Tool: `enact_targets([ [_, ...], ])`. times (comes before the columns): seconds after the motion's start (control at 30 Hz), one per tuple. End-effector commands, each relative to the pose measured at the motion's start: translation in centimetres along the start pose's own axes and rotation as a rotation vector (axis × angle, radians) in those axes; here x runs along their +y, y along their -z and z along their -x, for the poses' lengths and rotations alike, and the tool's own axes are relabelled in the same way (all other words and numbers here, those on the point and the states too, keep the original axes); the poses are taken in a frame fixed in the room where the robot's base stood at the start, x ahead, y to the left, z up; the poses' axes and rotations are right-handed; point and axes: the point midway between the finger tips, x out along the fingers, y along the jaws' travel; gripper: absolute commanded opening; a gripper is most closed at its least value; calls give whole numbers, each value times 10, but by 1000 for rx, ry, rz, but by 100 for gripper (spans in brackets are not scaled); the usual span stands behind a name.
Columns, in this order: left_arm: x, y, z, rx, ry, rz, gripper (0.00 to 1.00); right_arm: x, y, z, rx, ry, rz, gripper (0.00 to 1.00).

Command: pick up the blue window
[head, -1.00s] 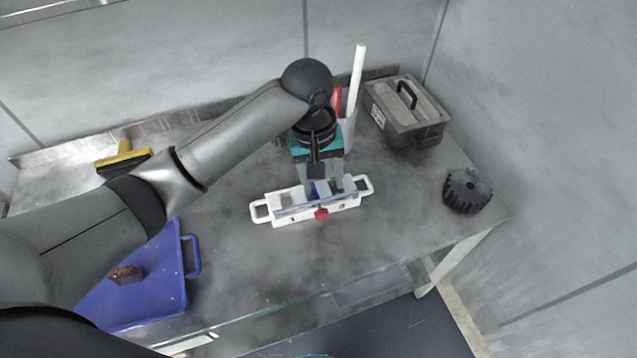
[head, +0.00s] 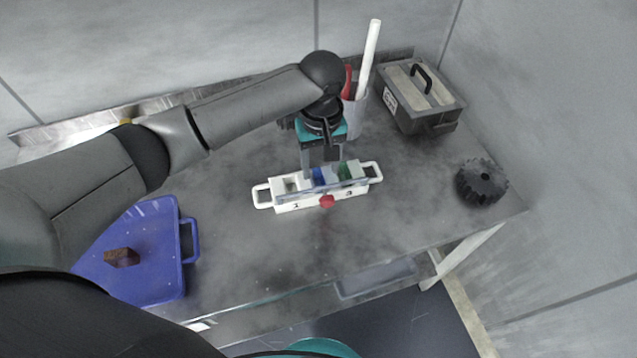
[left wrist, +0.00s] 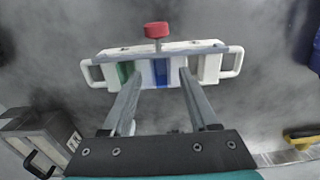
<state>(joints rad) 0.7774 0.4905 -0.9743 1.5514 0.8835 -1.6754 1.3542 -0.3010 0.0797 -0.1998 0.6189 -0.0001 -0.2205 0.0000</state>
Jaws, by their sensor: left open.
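The blue window (head: 322,177) stands in the middle of a white rack (head: 291,206) with side handles and a red knob (head: 327,201). In the left wrist view the blue window (left wrist: 161,72) shows as a blue strip between my fingers, beside a green window (left wrist: 124,72). The green window (head: 346,172) is right of the blue one in the head view. My left gripper (head: 324,176) is open, with its fingertips at the rack on either side of the blue window; in the left wrist view the gripper (left wrist: 160,76) holds nothing. My right gripper is not in view.
A blue tray (head: 165,285) with a brown block (head: 122,257) lies at the left. A grey toolbox (head: 430,118), a holder with a white rod (head: 368,55) and a black gear-like wheel (head: 480,181) stand at the right. The table front is clear.

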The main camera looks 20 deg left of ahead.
Motion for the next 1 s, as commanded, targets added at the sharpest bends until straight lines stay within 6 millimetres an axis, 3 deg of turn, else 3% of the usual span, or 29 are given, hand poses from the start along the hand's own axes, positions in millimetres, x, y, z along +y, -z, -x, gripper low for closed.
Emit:
enact_targets([
  [0.4,0,3,-51,0,1,-2,60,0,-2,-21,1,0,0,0],
  [0.67,0,3,-52,1,0,-2,60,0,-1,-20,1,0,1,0],
  [1.0,0,3,-52,1,0,-2,24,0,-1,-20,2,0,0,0],
])
